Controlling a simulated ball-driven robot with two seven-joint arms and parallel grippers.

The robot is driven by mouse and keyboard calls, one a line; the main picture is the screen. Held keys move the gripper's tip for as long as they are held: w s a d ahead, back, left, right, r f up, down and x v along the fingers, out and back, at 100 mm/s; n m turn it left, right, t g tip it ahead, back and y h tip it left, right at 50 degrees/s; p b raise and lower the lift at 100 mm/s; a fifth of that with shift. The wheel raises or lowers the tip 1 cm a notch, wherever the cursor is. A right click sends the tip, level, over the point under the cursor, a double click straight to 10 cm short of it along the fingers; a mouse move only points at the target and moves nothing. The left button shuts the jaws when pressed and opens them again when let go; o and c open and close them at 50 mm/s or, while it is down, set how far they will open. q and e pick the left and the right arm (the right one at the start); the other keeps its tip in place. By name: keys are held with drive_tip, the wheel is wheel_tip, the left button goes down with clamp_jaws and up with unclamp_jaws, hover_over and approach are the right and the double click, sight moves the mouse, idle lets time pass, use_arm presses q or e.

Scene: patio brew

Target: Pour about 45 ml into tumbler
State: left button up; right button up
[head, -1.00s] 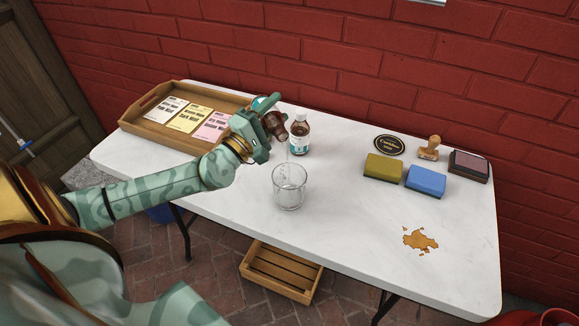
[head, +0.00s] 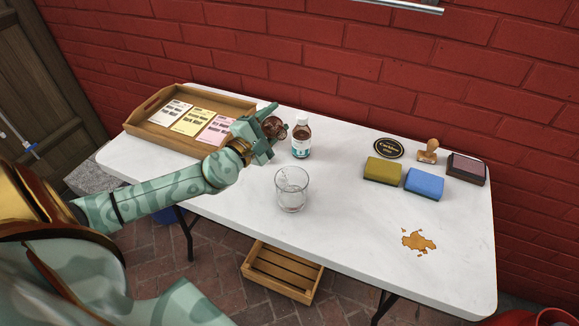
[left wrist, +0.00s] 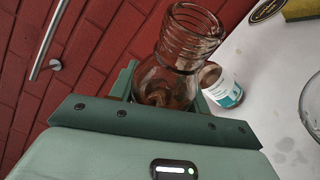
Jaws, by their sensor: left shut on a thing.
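My left gripper (head: 270,132) is shut on a small glass bottle (left wrist: 178,60) with a ribbed neck and brownish contents. In the head view the held bottle (head: 273,127) is partly hidden by the fingers, behind and left of the tumbler and above the table. The clear glass tumbler (head: 291,190) stands upright on the table, apart from the gripper; what is at its bottom is hard to make out. Its edge shows at the right of the left wrist view (left wrist: 313,110). No stream shows now. My right gripper is not in view.
A brown labelled bottle (head: 301,138) stands just right of the held one. A wooden tray (head: 150,139) with cards is at the left. Two sponges (head: 383,171), a stamp (head: 428,151) and an ink pad (head: 466,168) sit right. A brown spill (head: 418,241) lies at the front right.

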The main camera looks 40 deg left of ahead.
use_arm(q)
drive_tip(key=shift+d+r+n+p, duration=0.2)
drive_tip(key=shift+n+p, duration=0.2)
drive_tip(key=shift+p, duration=0.7)
drive_tip(key=shift+s+f+g, duration=0.1)
drive_tip(key=shift+f+g, duration=0.1)
drive_tip(key=shift+g, duration=0.1)
drive_tip(key=shift+f, duration=0.1)
idle(0.6)
